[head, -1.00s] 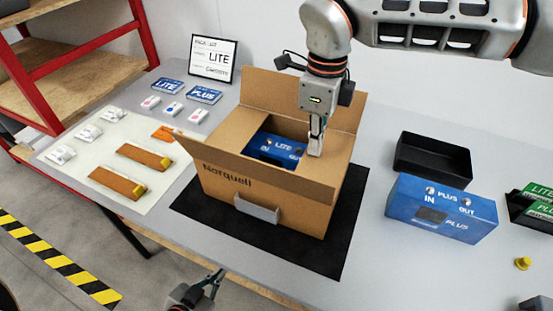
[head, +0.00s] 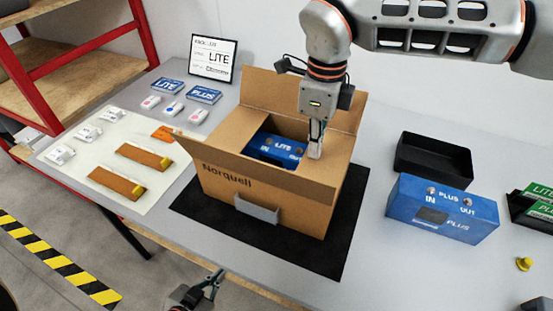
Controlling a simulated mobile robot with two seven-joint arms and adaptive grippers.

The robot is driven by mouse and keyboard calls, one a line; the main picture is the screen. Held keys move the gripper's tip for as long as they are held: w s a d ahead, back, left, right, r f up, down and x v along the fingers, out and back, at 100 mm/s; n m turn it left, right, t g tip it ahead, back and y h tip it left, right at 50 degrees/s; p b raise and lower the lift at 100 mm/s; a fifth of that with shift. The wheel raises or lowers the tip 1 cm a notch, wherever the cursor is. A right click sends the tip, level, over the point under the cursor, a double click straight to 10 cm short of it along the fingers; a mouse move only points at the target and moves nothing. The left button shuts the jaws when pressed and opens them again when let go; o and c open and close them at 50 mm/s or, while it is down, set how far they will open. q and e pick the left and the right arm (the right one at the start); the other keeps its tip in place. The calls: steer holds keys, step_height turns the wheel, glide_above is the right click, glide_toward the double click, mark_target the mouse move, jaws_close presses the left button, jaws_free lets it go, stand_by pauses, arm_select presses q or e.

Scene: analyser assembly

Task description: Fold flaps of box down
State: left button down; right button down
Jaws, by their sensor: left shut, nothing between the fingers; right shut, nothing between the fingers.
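A brown cardboard box (head: 285,215) marked "Norquell" stands on a black mat (head: 347,237). Its far flap (head: 290,95) stands upright and its left flap (head: 195,146) sticks outward. The right flap (head: 331,165) lies folded in over the opening. My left gripper (head: 219,276) is shut and empty, low in front of the table edge.
A blue PLUS unit (head: 442,209) and a black tray (head: 433,158) stand right of the mat. A white sheet (head: 108,159) with brown pieces and small packets lies left. A sign (head: 213,58) stands behind.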

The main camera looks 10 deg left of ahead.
stand_by(0.4)
step_height(320, 180, up, 8)
steer(key=p, duration=0.5)
steer(key=shift+f, duration=0.25)
steer(key=shift+f, duration=0.1)
